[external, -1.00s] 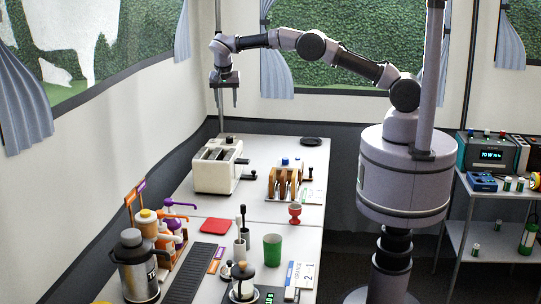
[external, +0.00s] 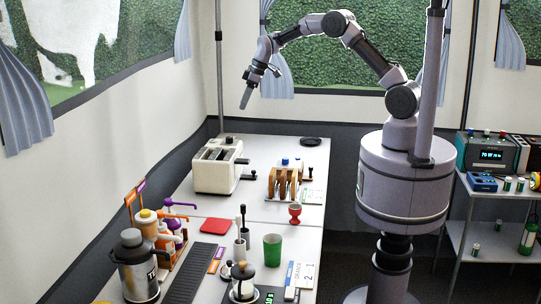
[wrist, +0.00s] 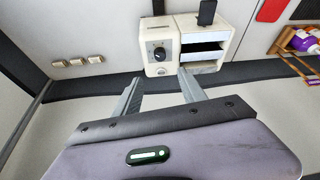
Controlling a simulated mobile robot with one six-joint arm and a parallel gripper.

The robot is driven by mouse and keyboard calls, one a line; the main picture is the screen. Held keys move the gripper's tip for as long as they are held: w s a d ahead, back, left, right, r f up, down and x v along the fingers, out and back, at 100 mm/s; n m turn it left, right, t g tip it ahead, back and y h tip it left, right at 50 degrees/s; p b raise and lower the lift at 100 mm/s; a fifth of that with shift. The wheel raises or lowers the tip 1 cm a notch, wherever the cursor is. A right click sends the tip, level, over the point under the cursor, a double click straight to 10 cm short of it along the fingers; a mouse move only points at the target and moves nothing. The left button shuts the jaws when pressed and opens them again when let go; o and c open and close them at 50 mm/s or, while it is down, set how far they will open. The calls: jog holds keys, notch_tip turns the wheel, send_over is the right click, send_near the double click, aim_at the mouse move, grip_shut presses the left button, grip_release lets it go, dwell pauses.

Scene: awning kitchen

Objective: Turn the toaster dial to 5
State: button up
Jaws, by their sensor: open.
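The toaster (external: 214,166) is a cream box with dark slots, standing on the white counter near the wall. In the wrist view the toaster (wrist: 163,64) shows its front panel with a black dial (wrist: 159,53) with a pale pointer mark. I cannot read the dial's numbers. My gripper (external: 244,98) is in the air above and to the right of the toaster, tilted downward. In the wrist view my gripper's two fingers (wrist: 158,78) are apart, with nothing between them. They appear below the dial in the picture and do not touch it.
A toast rack (external: 283,183) with brown slices stands right of the toaster. A red egg cup (external: 295,213), a green cup (external: 272,250) and a red square (external: 215,226) are nearer on the counter. A dark round plate (external: 311,141) lies at the back. The air around my gripper is clear.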

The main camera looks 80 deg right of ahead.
aim_at(229, 140)
jog(key=b+x, duration=0.3)
jog(key=x, duration=1.2)
jog(key=shift+f, duration=0.2)
grip_shut()
